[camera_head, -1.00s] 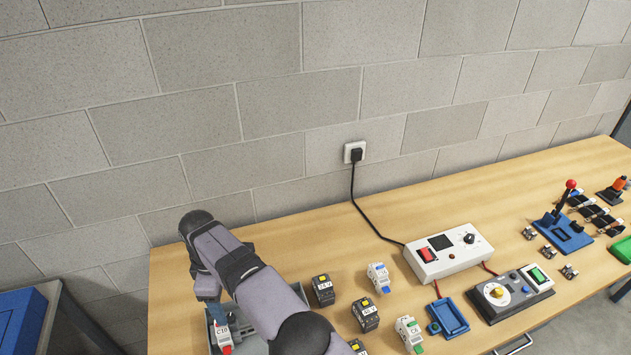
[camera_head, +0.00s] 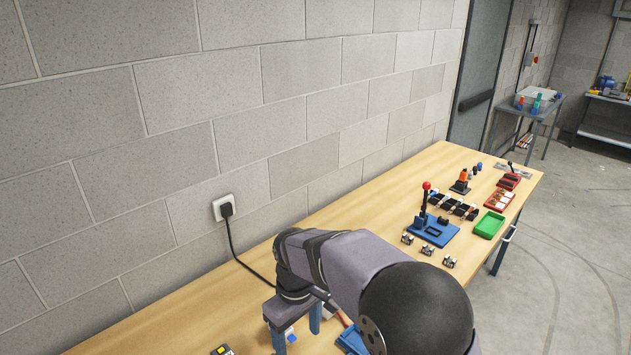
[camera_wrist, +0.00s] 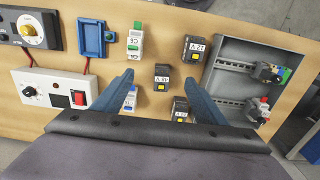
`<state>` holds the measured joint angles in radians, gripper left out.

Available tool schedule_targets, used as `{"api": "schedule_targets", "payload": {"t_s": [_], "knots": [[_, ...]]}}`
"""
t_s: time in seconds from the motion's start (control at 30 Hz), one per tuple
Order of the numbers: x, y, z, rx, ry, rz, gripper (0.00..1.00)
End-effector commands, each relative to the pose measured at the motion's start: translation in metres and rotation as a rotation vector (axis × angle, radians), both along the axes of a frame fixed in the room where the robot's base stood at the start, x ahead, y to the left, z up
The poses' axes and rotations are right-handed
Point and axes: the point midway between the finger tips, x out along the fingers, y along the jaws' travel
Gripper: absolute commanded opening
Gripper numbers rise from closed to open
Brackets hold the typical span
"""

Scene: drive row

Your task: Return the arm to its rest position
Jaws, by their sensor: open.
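My arm reaches across the bench in the head view. My gripper (camera_head: 296,335) has blue fingers pointing down, and it hides most of the white power box. In the wrist view my gripper (camera_wrist: 158,78) is open, its fingers wide apart. Nothing is held between them. Below and beyond the fingers are a black 48 V module (camera_wrist: 161,76), a black 12 V module (camera_wrist: 194,48) and a green-marked breaker (camera_wrist: 135,39). A blue-marked breaker (camera_wrist: 130,98) is beside the left finger. Another black module (camera_wrist: 180,108) is partly hidden near the right finger.
A grey enclosure (camera_wrist: 240,52) with rails holds modules at the right of the wrist view. The white power box (camera_wrist: 44,92) is at left. A blue lever stand (camera_head: 432,231) and a green tray (camera_head: 489,224) stand on the far bench. The wall (camera_head: 180,120) runs behind.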

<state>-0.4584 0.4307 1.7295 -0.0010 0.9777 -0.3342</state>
Motion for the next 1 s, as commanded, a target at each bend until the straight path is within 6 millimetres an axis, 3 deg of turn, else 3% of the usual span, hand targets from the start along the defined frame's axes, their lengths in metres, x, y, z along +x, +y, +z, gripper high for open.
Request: {"api": "schedule_targets", "payload": {"t_s": [0.03,0.2,0.4,0.5,0.67,1.0], "knots": [[-0.009,-0.027,-0.003,0.001,-0.001,-0.079,0.66],[-0.051,-0.101,-0.014,0.001,-0.001,-0.336,0.66],[-0.110,-0.159,-0.033,0.001,0.000,-0.593,0.66],[-0.134,-0.175,-0.041,0.000,0.000,-0.684,0.66],[-0.158,-0.187,-0.050,0.000,0.002,-0.768,0.66],[-0.164,-0.190,-0.052,0.000,0.002,-0.789,0.66]]}}
